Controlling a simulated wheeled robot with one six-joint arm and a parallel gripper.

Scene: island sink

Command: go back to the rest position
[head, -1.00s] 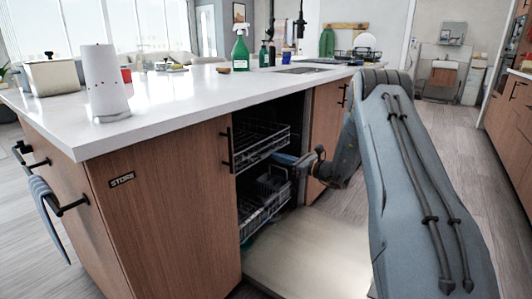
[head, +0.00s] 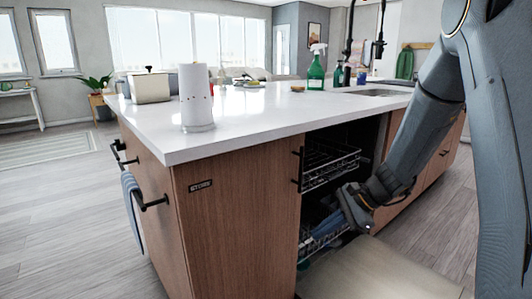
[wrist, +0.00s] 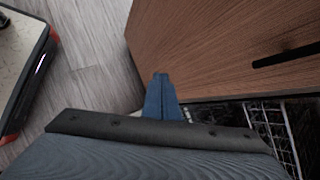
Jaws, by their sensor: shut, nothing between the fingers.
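My gripper (head: 330,223) is at the opening of the dishwasher in the island, in front of its lower rack (head: 318,238). In the wrist view its blue fingers (wrist: 160,97) are together with nothing between them. The wood cabinet front (wrist: 220,45) is just beyond the fingertips, and part of a dishwasher rack (wrist: 275,125) shows at the lower right. My arm comes in from the right in the head view and hides part of the island.
The dishwasher door (head: 375,275) lies folded down, low in front of the island. The white countertop (head: 260,115) holds a paper roll (head: 196,98), a white pot (head: 151,88) and a green spray bottle (head: 316,72). Open floor (head: 60,220) lies to the left.

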